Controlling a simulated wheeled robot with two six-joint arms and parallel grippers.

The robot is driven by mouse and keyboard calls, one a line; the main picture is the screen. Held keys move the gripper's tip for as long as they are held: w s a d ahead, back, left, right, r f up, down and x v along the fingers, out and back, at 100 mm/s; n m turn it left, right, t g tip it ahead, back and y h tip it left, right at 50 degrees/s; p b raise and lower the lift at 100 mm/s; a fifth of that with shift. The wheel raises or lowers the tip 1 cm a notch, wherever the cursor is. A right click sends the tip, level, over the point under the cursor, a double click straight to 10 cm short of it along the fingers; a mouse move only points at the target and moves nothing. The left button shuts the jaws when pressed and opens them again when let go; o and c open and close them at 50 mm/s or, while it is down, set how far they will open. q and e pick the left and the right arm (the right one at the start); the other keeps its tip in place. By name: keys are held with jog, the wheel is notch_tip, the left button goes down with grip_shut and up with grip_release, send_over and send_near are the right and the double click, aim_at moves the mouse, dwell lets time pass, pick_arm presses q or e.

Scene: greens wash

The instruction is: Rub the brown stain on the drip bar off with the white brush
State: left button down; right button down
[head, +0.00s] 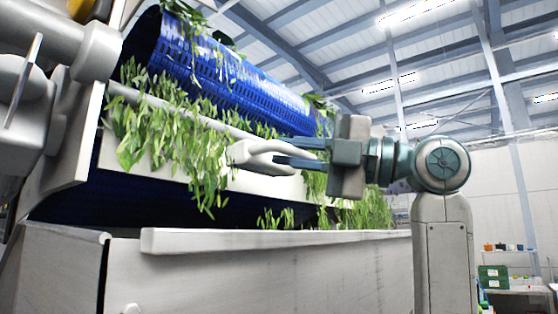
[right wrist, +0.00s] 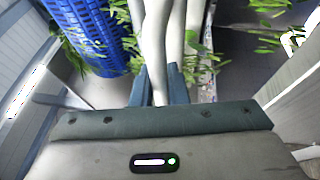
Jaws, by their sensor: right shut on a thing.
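My right gripper (head: 286,152) reaches in from the right in the head view, level, in front of the hanging greens. It is shut on the white brush (head: 250,152), a pale looped shape that points left from the fingers. In the right wrist view the fingers (right wrist: 160,88) hold a long white part (right wrist: 154,40) between them. A pale bar (head: 185,112) runs below the blue drum behind leaves; I cannot tell for sure whether this is the drip bar. I see no brown stain; leaves and the gripper cover part of the bar. My left gripper is not in view.
The blue perforated drum (head: 215,70) lies above, with leaves on it. Green leaves (head: 150,130) hang thickly around the bar. A white trough edge (head: 270,240) runs below my gripper. Grey machine parts (head: 60,40) stand at the left. A shelf with a green crate (head: 493,277) is far right.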

jog(key=shift+s+d, duration=0.45)
jog(key=shift+d, duration=0.2)
jog(key=shift+s+d+b, duration=0.25)
jog(key=shift+s+d, duration=0.2)
jog(key=shift+d, duration=0.2)
jog(key=shift+s+d+b, duration=0.2)
jog(key=shift+s+d, duration=0.25)
jog(key=shift+d, duration=0.15)
jog(key=shift+a, duration=0.15)
